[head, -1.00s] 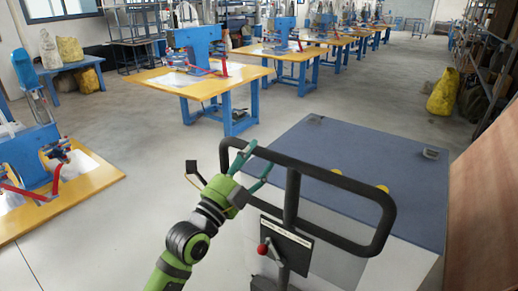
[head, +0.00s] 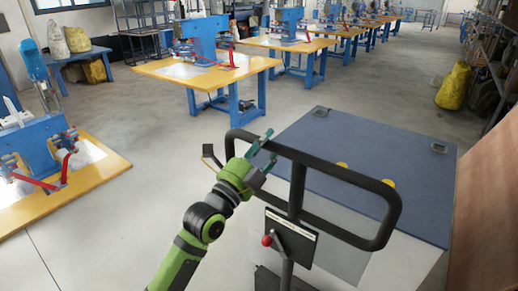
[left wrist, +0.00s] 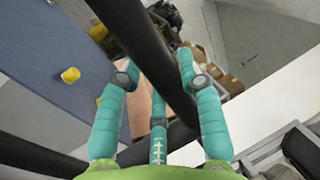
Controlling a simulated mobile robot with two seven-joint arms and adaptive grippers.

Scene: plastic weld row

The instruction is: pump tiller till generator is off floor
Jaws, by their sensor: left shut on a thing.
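The tiller (head: 345,178) is a black loop handle on a post in front of the generator. The generator appears as a big box with a blue-grey top (head: 385,143) and pale sides. Its bottom edge and the floor contact are hidden. My left gripper (head: 264,150) is shut on the upper left part of the loop. In the left wrist view the teal fingers (left wrist: 157,60) lie on either side of the black tiller bar (left wrist: 135,30). My right gripper is not in view.
A lever with a red knob (head: 267,240) sits on the post below the loop. A yellow-topped bench (head: 160,70) with a blue machine stands ahead, another (head: 100,180) at left. A brown panel (head: 481,215) and shelving line the right. Open floor lies between.

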